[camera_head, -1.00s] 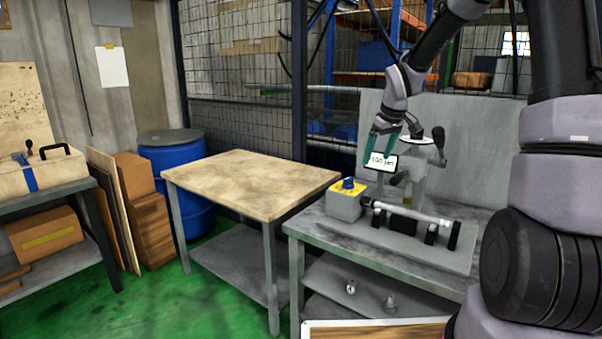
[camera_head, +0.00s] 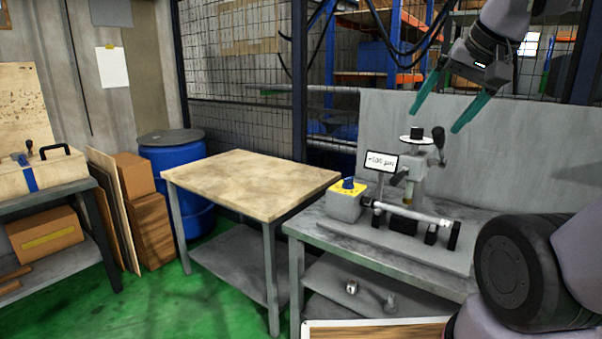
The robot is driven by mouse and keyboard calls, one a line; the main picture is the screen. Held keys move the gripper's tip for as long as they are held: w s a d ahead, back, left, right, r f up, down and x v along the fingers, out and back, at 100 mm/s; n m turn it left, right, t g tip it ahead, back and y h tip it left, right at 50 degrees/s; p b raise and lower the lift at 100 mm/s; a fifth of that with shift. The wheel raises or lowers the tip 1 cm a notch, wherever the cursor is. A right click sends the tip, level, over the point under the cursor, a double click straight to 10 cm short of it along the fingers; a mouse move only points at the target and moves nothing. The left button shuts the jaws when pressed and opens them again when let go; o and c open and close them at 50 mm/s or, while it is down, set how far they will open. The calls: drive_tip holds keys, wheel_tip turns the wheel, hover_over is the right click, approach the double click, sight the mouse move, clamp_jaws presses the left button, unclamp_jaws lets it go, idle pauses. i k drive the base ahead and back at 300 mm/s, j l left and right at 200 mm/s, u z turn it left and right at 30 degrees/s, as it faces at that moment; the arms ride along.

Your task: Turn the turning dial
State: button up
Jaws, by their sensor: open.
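The grinder fixture (camera_head: 408,240) stands on the grey metal bench. On its upright post sits a round white dial (camera_head: 404,138) with a black knob (camera_head: 417,132) on top. A black crank handle (camera_head: 438,140) is just right of it. A small display (camera_head: 381,161) left of the post shows text that seems to read 100 µm. A box with a yellow top (camera_head: 346,186) and a blue knob (camera_head: 348,183) stands at the left. My gripper (camera_head: 436,122) is open and empty, its two teal fingers pointing down-left above the dial, apparently apart from it.
A grey panel (camera_head: 490,150) stands behind the fixture. A horizontal cylindrical bar (camera_head: 412,212) lies across the fixture's front. A wooden-topped table (camera_head: 250,180) is to the left, mostly bare. Green floor lies open at the left front.

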sight(347, 183)
drive_tip(key=i+j, duration=0.95)
drive_tip(key=j, duration=0.25)
drive_tip(key=l+z, duration=0.05)
